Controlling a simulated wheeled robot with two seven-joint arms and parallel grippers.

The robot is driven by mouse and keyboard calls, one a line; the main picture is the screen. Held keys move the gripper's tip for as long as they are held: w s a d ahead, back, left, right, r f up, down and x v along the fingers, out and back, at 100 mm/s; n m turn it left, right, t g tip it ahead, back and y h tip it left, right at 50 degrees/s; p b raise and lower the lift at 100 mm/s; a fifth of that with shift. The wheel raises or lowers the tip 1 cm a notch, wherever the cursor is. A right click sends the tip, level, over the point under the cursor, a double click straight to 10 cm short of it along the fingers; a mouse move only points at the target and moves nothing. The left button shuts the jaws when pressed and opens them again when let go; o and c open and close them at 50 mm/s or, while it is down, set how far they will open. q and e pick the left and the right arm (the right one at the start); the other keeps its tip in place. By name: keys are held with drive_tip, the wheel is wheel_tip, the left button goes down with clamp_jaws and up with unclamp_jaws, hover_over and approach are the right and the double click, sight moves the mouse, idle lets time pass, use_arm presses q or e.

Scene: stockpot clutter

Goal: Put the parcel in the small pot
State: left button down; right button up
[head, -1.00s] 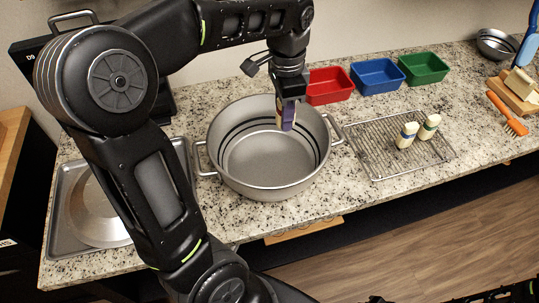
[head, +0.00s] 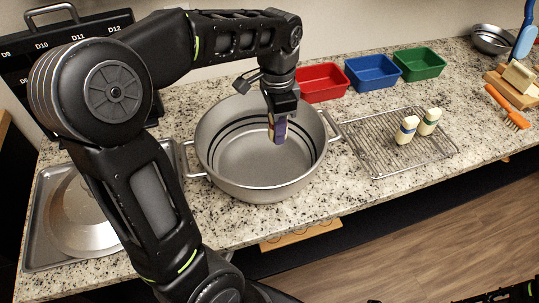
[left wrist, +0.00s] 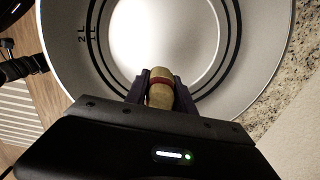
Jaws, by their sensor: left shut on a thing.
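A wide grey metal pot (head: 215,165) with two side handles stands on the counter; it is the only pot that I can make out. My left gripper (head: 278,131) is over the pot's opening, pointing down. In the left wrist view the gripper (left wrist: 160,92) is shut on a tan, rounded piece with a red band (left wrist: 160,98), which looks like the parcel. The pot's inner wall with dark rings and its bright floor (left wrist: 150,40) show beyond it. In the head view the fingers mostly hide the held piece.
A wire rack (head: 375,155) with two banded pale pieces (head: 406,130) stands right of the pot. Red (head: 322,82), blue (head: 374,73) and green (head: 419,63) trays line the back.

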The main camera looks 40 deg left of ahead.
use_arm(q)
hover_over(276, 160)
wheel_tip(276, 160, down, 4)
drive_tip(key=shift+a+f, duration=0.1)
drive_tip(key=shift+f, duration=0.1)
drive_tip(key=shift+f, duration=1.85)
drive_tip(key=shift+f, duration=0.15)
drive_tip(key=c, duration=1.1)
unclamp_jaws()
drive_tip(key=shift+o, duration=0.2)
wheel_tip(276, 160, up, 12)
drive_tip(key=shift+r, duration=0.15)
